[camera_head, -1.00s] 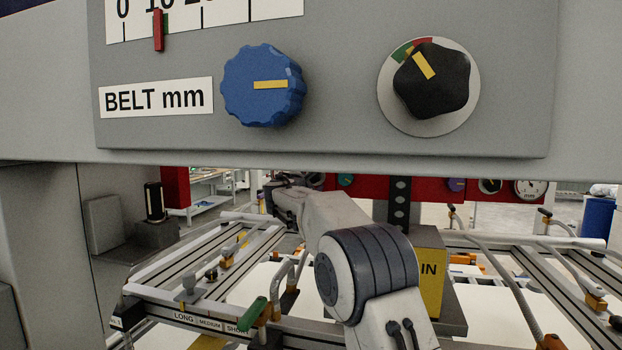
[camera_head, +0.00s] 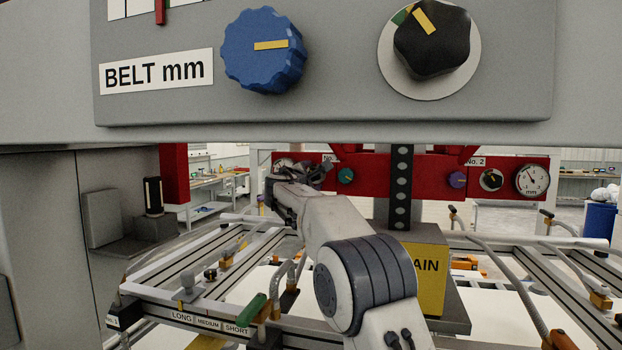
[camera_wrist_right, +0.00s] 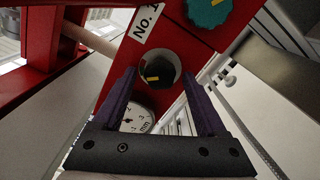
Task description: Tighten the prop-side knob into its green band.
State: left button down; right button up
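In the right wrist view, a black knob (camera_wrist_right: 158,74) with a yellow pointer sits on a pale round dial on the red panel (camera_wrist_right: 185,55). My right gripper (camera_wrist_right: 160,82) is open, its two purple fingers either side of this knob in the picture; I cannot tell whether they touch it. No green band shows clearly on this dial. In the head view my right gripper (camera_head: 303,182) is at the left part of the distant red panel (camera_head: 400,170) and hides this knob. My left gripper is out of view.
A teal knob (camera_wrist_right: 207,10) and a gauge (camera_wrist_right: 136,118) flank the black knob. A near grey panel (camera_head: 335,70) carries a blue knob (camera_head: 262,52) and another black knob (camera_head: 432,40).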

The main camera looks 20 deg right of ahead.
jog(key=shift+s, duration=0.1)
jog(key=b+v, duration=0.6)
jog(key=v, duration=0.4)
jog(key=shift+a, duration=0.2)
